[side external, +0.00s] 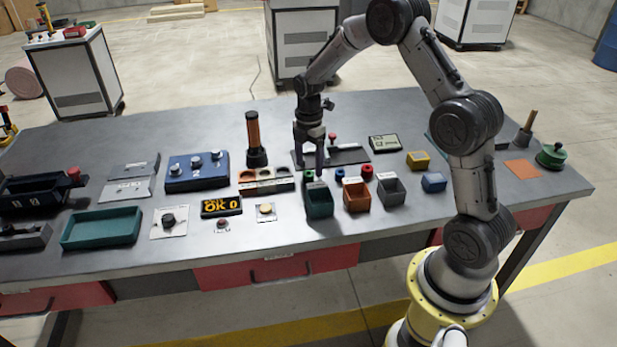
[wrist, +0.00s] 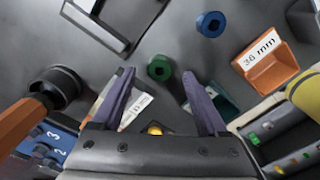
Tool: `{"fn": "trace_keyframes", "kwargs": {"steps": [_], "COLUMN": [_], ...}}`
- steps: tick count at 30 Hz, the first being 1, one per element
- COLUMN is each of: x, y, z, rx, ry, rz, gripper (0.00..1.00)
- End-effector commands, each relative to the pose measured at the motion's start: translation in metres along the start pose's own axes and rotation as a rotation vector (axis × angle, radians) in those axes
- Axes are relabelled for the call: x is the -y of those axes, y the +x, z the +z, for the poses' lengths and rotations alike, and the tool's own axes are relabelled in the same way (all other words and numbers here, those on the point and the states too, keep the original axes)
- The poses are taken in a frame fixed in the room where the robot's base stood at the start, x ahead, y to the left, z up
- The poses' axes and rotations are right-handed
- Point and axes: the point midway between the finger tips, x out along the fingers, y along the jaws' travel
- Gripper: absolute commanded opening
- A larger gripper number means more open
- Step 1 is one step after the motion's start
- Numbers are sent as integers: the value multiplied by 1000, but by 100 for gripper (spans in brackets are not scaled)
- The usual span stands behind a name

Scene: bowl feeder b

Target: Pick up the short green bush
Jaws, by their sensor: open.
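The short green bush (wrist: 159,67) is a small green ring with a dark centre hole, lying on the grey table. In the wrist view it appears between my fingertips, slightly beyond them. In the side view it is a small green spot (side external: 309,175) just behind the green bin (side external: 319,203). My gripper (wrist: 159,75) is open and empty, fingers pointing down above the bush. In the side view my gripper (side external: 310,163) hangs close over that spot; the exact height gap is hard to tell. A blue bush (wrist: 211,24) lies apart from the green one.
An orange bin (side external: 356,198) and a grey bin (side external: 391,194) stand right of the green bin. A red bush (side external: 367,172) lies behind them. An upright orange-handled tool (side external: 253,135) stands left of my gripper. A sectioned tray (side external: 262,182) is at the left.

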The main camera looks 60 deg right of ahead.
Motion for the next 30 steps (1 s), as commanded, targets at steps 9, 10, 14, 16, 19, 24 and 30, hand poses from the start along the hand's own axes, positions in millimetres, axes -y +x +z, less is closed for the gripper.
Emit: {"fn": "trace_keyframes", "kwargs": {"steps": [9,10,14,16,19,24,30], "x": [0,0,0,0,-1,-1,-1], "y": [28,28,28,27,27,27,27], "z": [0,0,0,0,0,0,0], "rx": [0,0,0,0,0,0,0], "ry": [0,0,0,0,0,0,0], "rz": [-1,-1,0,0,0,0,1], "gripper": [76,76,76,65,47,17,0]}}
